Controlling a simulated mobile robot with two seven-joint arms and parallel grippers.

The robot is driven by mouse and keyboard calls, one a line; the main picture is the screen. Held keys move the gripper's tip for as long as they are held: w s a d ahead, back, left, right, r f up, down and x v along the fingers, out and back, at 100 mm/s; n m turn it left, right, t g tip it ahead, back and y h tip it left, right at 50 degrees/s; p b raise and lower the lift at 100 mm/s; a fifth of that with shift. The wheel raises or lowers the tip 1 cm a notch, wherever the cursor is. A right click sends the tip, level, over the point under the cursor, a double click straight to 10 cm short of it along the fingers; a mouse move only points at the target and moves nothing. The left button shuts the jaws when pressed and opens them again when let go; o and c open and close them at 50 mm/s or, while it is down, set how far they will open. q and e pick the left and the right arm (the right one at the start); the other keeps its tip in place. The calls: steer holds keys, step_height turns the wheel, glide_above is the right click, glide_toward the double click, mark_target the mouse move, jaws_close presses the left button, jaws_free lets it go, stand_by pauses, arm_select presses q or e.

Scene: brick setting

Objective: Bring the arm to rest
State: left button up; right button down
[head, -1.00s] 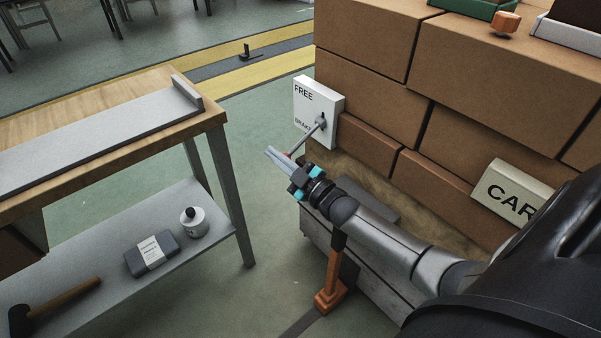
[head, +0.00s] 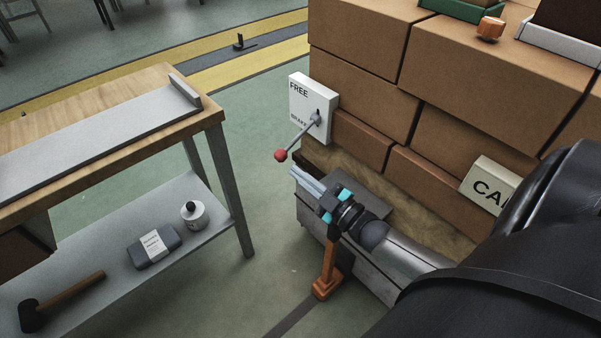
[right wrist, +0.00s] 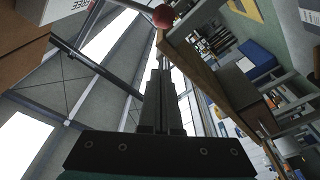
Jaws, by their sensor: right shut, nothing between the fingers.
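My right gripper (head: 300,178) is shut with nothing in it. Its arm comes in from the lower right in the head view. The fingers also show shut in the right wrist view (right wrist: 161,85). A lever with a red knob (head: 281,155) sticks out from a white box (head: 312,108) marked FREE and BRAKE. The lever slants down to the left, and its knob is just beyond the fingertips, apart from them. The red knob also shows at the top of the right wrist view (right wrist: 163,16). My left gripper is not in view.
Stacked brown boxes (head: 365,75) fill the right. An orange post (head: 326,268) stands below my gripper. Floor between is clear.

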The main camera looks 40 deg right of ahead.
stand_by(0.5)
steer(key=s+f+m+g+h+p, duration=0.1)
steer(key=s+f+m+g+h, duration=0.25)
steer(key=f, duration=0.75)
steer(key=s+f+m+g+p, duration=0.2)
steer(key=s+f+g, duration=0.4)
steer(key=f, duration=0.5)
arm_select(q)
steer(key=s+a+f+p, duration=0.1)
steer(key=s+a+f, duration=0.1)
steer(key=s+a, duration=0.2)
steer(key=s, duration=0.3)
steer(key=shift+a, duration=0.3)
arm_select(e)
steer(key=s+a+f+g, duration=0.2)
steer(key=s+f, duration=0.2)
steer(key=s, duration=0.3)
steer(key=s+a+f+m+g, duration=0.1)
steer(key=s+a+f+g, duration=0.1)
steer(key=s, duration=0.5)
steer(key=s+a+f+m+g, duration=0.1)
steer(key=s+a+f+g, duration=0.2)
steer(key=s+f, duration=0.2)
steer(key=s, duration=0.3)
steer(key=shift+f, duration=0.3)
steer(key=shift+s+h, duration=0.1)
steer(key=shift+h, duration=0.15)
